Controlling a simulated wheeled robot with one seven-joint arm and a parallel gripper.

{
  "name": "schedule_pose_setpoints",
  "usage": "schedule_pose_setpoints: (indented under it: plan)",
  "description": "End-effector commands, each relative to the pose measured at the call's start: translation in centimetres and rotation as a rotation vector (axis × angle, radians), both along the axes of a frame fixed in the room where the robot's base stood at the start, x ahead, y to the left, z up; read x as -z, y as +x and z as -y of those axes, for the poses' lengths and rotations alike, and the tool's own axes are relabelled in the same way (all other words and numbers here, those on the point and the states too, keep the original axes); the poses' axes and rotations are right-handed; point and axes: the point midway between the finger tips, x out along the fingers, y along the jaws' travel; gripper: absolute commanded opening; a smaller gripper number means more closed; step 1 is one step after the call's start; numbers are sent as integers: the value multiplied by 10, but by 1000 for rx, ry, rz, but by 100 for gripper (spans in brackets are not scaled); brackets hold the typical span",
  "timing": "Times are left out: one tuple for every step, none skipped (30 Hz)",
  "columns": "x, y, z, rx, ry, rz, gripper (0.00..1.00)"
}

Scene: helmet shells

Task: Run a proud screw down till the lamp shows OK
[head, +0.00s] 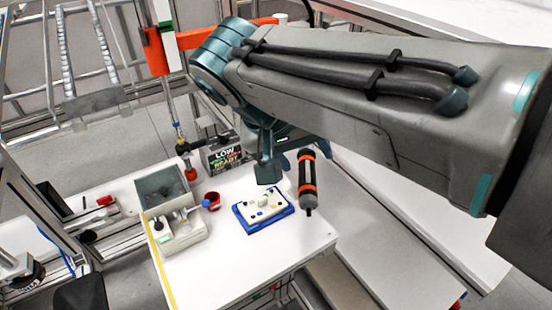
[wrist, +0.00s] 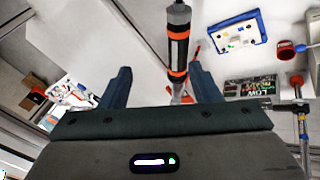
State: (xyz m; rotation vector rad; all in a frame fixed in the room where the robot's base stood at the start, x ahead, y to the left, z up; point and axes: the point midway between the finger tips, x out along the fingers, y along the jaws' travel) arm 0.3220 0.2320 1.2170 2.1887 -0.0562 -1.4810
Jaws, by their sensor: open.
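A black screwdriver tool (head: 307,182) with orange bands is beside the workpiece, its tip pointing down in the head view. A white plate (head: 263,203) with small screws or knobs sits in a blue tray (head: 249,229). Which screw stands proud is too small to tell. A dark display (head: 225,155) reads LOW and READY; an OK is not readable.
A grey bin (head: 163,187), a white box (head: 181,238) and a red cup (head: 212,201) stand at the left of the white table (head: 225,265). The table's front is clear.

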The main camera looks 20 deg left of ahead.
Motion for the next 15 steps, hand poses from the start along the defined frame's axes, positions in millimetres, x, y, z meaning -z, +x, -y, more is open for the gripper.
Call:
schedule_pose_setpoints:
  plan:
    - [1, -5, -14, -15, -8, 19, 57]
    - [-1, -7, -21, -17, -12, 29, 57]
    - [-2, -10, -27, -19, -17, 42, 57]
    - [-4, -11, -31, -22, -19, 51, 57]
    - [-5, -13, -34, -23, -20, 57, 57]
    - [-5, -14, -37, -23, -22, 62, 57]
    - [-5, -14, -39, -23, -23, 66, 57]
    - [-5, -14, -39, -22, -24, 69, 57]
    - [-4, -13, -39, -22, -24, 71, 57]
    - [-2, -12, -39, -21, -24, 71, 57]
    - [0, -11, -37, -21, -25, 72, 57]
    - [4, -8, -35, -20, -26, 72, 57]
    - [8, -6, -34, -21, -26, 71, 57]
    - [12, -4, -32, -21, -26, 70, 57]
    - [18, -1, -30, -21, -26, 70, 57]
